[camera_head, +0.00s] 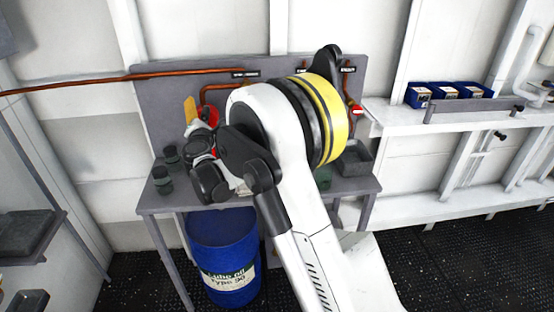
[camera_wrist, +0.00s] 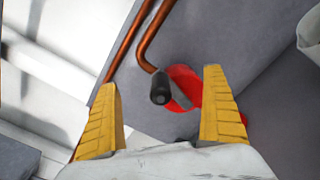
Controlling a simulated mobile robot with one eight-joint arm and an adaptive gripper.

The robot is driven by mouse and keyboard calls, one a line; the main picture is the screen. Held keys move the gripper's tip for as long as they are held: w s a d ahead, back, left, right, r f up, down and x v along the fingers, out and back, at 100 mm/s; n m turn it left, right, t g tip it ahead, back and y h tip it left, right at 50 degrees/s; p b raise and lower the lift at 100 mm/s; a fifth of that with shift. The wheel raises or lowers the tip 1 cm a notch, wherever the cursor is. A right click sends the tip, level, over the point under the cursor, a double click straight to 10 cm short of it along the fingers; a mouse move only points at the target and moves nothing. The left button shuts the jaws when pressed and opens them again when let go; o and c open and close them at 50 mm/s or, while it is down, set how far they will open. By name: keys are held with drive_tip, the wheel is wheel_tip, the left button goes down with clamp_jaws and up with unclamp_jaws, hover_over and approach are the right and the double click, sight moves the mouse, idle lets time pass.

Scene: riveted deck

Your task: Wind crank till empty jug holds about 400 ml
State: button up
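My gripper (camera_wrist: 158,77) is open, with one yellow finger pad at each side of the wrist view. A black knob (camera_wrist: 161,90), which looks like the crank's handle, shows between the fingertips, touching neither. A red part (camera_wrist: 186,92) with a grey slot lies behind it. In the head view my gripper (camera_head: 194,112) is over the left of the bench, beside a red part (camera_head: 211,115); my arm hides much of the crank. Two dark green vessels (camera_head: 162,180) (camera_head: 171,155) stand at the bench's left; I cannot tell if either is the empty jug.
The grey bench (camera_head: 158,203) has a back panel with copper pipes (camera_head: 110,80). A blue lube oil drum (camera_head: 224,240) stands below. Blue bins (camera_head: 450,91) sit on the right ledge. A grey shelf (camera_head: 28,232) is at the left.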

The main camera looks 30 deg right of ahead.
drive_tip(key=shift+s, duration=0.15)
drive_tip(key=b+v, duration=0.1)
drive_tip(key=v, duration=0.7)
drive_tip(key=shift+s+a, duration=0.15)
drive_tip(key=shift+s, duration=0.2)
idle(0.4)
drive_tip(key=s+d+m+g, duration=0.3)
drive_tip(key=s+d+m, duration=0.3)
drive_tip(key=s, duration=0.4)
drive_tip(key=s+d+m+g, duration=0.4)
drive_tip(key=s+d+m, duration=0.1)
drive_tip(key=s+m, duration=0.35)
drive_tip(key=s+a+f+m+g+y, duration=0.1)
drive_tip(key=s+f+m+y, duration=0.1)
drive_tip(key=s, duration=0.5)
drive_tip(key=s+a+f+m+g+y, duration=0.1)
drive_tip(key=s+a+f+m, duration=0.1)
drive_tip(key=s+m, duration=0.2)
drive_tip(key=s+a+f+m+g+y, duration=0.1)
drive_tip(key=s+a+f+m+y, duration=0.1)
drive_tip(key=s, duration=0.8)
drive_tip(key=shift+s+a+f+m+y, duration=0.25)
drive_tip(key=shift+s+f+m+y, duration=0.1)
drive_tip(key=shift+m, duration=0.1)
